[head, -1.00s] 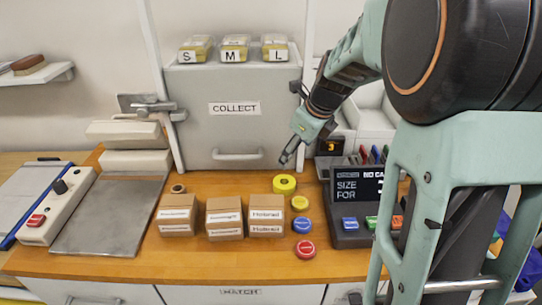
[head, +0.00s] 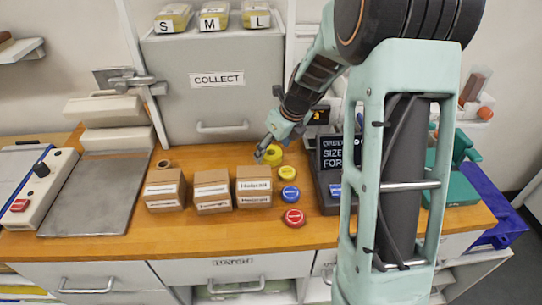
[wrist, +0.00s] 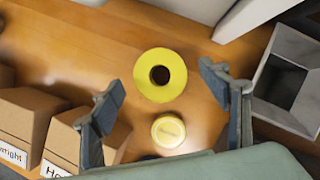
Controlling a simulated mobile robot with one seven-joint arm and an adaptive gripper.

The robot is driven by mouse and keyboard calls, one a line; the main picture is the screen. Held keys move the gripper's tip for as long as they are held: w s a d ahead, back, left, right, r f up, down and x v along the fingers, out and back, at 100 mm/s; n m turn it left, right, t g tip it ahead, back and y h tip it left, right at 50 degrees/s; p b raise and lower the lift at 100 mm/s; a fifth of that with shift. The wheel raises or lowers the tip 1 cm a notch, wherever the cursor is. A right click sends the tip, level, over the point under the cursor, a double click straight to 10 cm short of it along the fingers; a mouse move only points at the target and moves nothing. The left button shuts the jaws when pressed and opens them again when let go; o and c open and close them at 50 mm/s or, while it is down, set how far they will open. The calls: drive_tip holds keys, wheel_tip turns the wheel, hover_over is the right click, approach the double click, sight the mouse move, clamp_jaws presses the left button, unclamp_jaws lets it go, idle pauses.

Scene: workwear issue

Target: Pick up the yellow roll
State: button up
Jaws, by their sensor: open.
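The yellow roll (wrist: 160,58) lies flat on the wooden counter, its dark centre hole facing up in the wrist view. In the head view the yellow roll (head: 274,154) is partly hidden behind my gripper (head: 262,157). In the wrist view my gripper (wrist: 162,105) is open and empty, with one finger on each side of the picture. The roll shows beyond the fingertips, roughly centred between them. A yellow round button (wrist: 168,131) lies between the fingers in that view, nearer the palm.
Three labelled cardboard boxes (head: 212,190) stand left of the roll. Yellow, blue (head: 289,196) and red (head: 294,217) round buttons line up in front of it. A dark order display (head: 332,155) stands at right. The grey COLLECT cabinet (head: 220,105) rises behind.

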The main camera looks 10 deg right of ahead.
drive_tip(key=shift+w+a+f, duration=0.15)
drive_tip(key=shift+w+f, duration=0.05)
drive_tip(key=shift+f, duration=0.25)
drive_tip(key=c, duration=1.3)
drive_tip(key=shift+r, duration=0.15)
